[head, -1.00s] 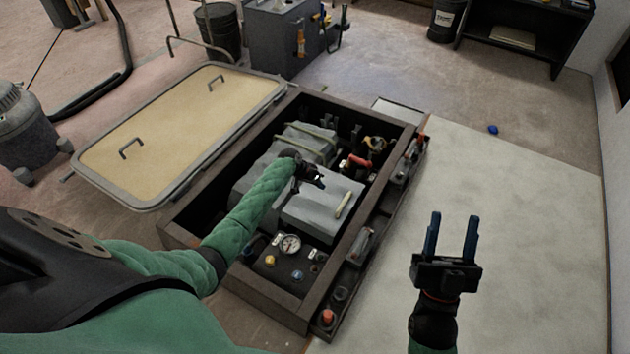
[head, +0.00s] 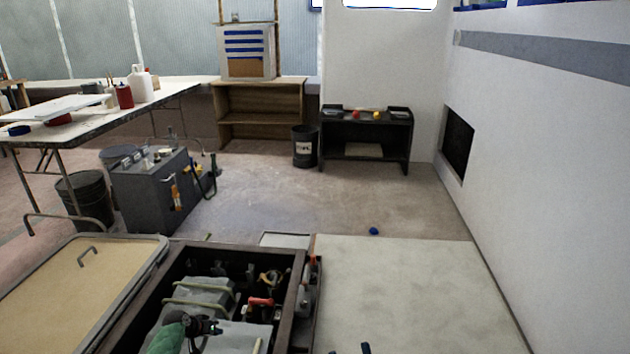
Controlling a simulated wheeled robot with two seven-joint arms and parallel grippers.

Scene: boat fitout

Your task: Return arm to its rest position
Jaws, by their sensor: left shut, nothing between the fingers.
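My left gripper (head: 206,326) is dark, at the end of a green-sleeved arm, and hangs over the open engine box (head: 300,270) at the bottom of the head view. It looks shut and empty, above the grey engine casing (head: 232,338). I cannot tell whether it touches the casing. Of my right gripper (head: 351,350), only the dark blue fingertips show at the bottom edge, apart from each other over the pale deck. The rest of it is out of view.
The tan hatch lid (head: 60,290) lies left of the box. A pale deck panel (head: 410,285) is clear on the right, beside a white wall. Farther back stand a grey cabinet (head: 150,195), a dark bucket (head: 85,198), a workbench (head: 100,100) and a black shelf (head: 365,140).

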